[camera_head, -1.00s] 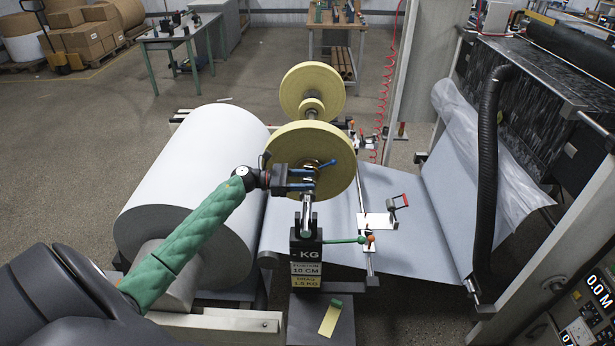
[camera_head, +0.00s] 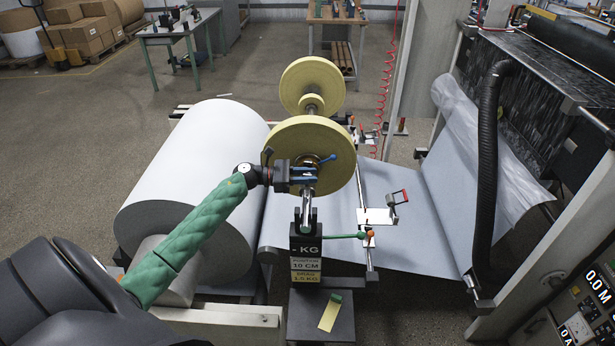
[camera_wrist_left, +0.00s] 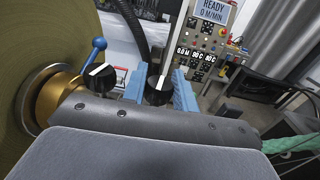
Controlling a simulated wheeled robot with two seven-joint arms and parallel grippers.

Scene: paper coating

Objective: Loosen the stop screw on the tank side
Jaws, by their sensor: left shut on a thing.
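The near yellow disc (camera_head: 310,138) sits on a shaft, with a brass hub (camera_wrist_left: 62,98) and a blue lever (camera_head: 325,160) at its centre. In the left wrist view a black knob with a white line (camera_wrist_left: 158,90), seemingly the stop screw, lies between the blue fingers of my left gripper (camera_wrist_left: 158,97). A similar black knob (camera_wrist_left: 98,77) is beside the hub, outside the fingers. In the head view my left gripper (camera_head: 305,176) is in front of the disc's hub, its fingers closed on the knob. The knob is too small to make out there. My right gripper does not show.
A white paper roll (camera_head: 195,180) lies left of the disc, and a second yellow disc (camera_head: 312,85) is behind it. A dark stand with a KG sign (camera_head: 306,258) and a green-handled lever (camera_head: 345,236) are below. The paper web (camera_head: 400,235) runs right.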

